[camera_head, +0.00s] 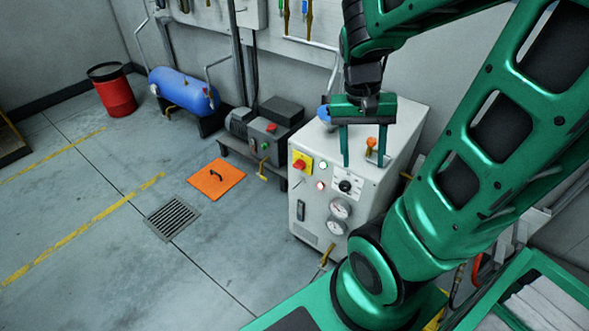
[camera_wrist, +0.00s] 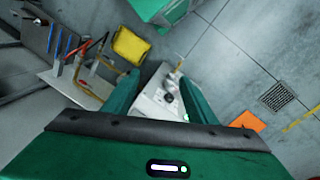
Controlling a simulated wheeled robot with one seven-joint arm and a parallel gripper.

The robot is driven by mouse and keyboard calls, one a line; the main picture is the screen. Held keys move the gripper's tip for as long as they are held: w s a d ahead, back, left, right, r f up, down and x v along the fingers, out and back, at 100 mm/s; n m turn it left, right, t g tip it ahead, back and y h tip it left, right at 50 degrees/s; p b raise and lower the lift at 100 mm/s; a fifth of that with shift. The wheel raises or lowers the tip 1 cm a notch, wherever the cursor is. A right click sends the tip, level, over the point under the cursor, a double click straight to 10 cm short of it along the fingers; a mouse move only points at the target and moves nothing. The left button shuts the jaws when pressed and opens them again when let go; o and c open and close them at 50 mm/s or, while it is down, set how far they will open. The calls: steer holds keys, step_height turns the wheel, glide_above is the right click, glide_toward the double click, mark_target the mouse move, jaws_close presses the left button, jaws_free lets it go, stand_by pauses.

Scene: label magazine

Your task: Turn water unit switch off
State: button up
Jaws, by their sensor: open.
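The water unit is most likely the pale cabinet (camera_head: 322,205) against the wall in the head view. Its front carries a red rotary switch on a yellow plate (camera_head: 301,161) and a black knob on a white plate (camera_head: 345,186). I cannot tell which is the water unit switch. My gripper (camera_head: 364,163) is open and points down, with its two fingers apart. It overlaps the cabinet's upper part in the picture, and touching cannot be told. In the wrist view, part of the cabinet (camera_wrist: 150,103) shows between the fingers of my gripper (camera_wrist: 163,85).
The cabinet also has gauges (camera_head: 340,208) and an orange-tipped lever (camera_head: 371,143). Left of it stand a motor unit (camera_head: 267,130), a blue tank (camera_head: 183,91) and a red drum (camera_head: 115,96). An orange plate (camera_head: 215,180) and a drain grate (camera_head: 172,218) are on the otherwise open floor.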

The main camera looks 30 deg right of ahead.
steer(key=w+d+f+m+g+h, duration=0.25)
steer(key=w+f, duration=0.35)
steer(key=w, duration=0.3)
steer(key=m+t+h, duration=0.3)
steer(key=t+h, duration=0.7)
steer(key=h, duration=0.3)
glide_toward(296, 167)
steer(key=shift+n, duration=0.25)
steer(key=x, duration=0.9)
steer(key=shift+d, duration=0.3)
steer(key=shift+c, duration=0.7)
steer(key=c, duration=0.9)
steer(key=shift+d, duration=0.1)
steer(key=shift+c, duration=0.2)
